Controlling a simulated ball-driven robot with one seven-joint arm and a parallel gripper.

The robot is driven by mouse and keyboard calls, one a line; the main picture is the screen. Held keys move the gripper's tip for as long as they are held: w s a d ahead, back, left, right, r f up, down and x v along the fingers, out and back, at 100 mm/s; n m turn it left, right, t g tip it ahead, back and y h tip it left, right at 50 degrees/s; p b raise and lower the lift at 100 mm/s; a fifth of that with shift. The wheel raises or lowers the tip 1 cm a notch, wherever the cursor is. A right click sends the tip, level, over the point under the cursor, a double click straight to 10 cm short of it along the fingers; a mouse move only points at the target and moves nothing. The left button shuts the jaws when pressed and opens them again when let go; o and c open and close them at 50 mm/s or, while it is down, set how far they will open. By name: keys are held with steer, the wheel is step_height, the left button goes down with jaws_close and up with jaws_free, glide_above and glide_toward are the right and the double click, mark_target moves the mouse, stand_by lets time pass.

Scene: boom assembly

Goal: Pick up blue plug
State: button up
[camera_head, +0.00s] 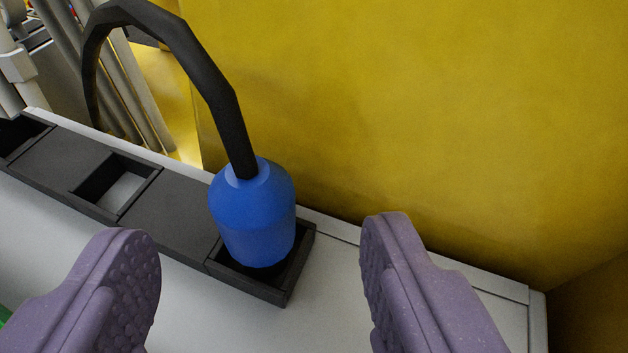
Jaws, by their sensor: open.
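The blue plug (252,218) stands upright in the rightmost square socket of a dark grey holder (180,219). A thick black cable (218,92) rises from the plug's top, arches to the left and drops behind the holder. My gripper (262,262) is open, with one purple textured finger at the lower left and the other at the lower right. The plug is in the space between the fingers, a little beyond their tips, and neither finger appears to touch it. The plug's lower end is hidden inside the socket.
The holder sits on a light grey ledge (345,285) and has an empty square opening (122,193) left of the plug. A large yellow wall (420,110) rises close behind the ledge. Grey pipes (120,85) stand at the upper left. The ledge right of the holder is bare.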

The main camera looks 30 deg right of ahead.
mark_target(248, 218)
steer(key=x, duration=0.6)
steer(key=shift+w+a, duration=0.1)
steer(key=shift+w, duration=0.05)
steer(key=shift+a, duration=0.1)
steer(key=shift+c, duration=0.8)
steer(key=c, duration=0.9)
